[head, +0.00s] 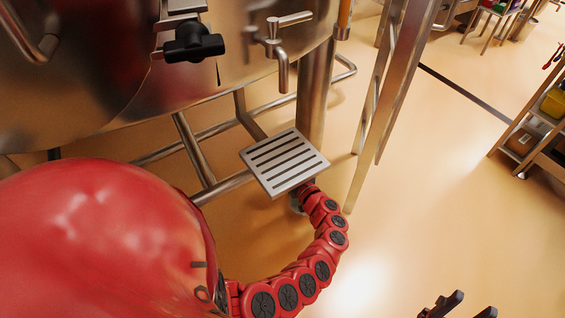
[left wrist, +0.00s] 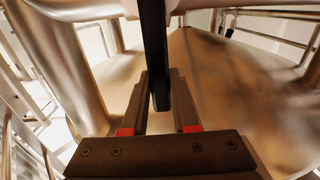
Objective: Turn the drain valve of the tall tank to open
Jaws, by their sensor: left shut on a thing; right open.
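The tall metal tank (head: 90,70) fills the upper left of the head view. A tap with a lever (head: 285,20) and a downturned spout sits on its front. A black knob (head: 193,42) is to the left of the tap. In the left wrist view my left gripper (left wrist: 161,85) is shut on a black bar-shaped handle (left wrist: 155,50), one finger on each side. I cannot tell from this view how far the handle is turned. The left gripper does not show in the head view. My right gripper (head: 465,305) is open and empty at the lower right edge of the head view.
A slotted metal grate (head: 285,160) stands out below the tap. Metal frame tubes (head: 195,150) and a slanted post (head: 385,90) surround it. A shelf (head: 540,130) with boxes stands at the far right. The floor (head: 420,190) between post and shelf is clear.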

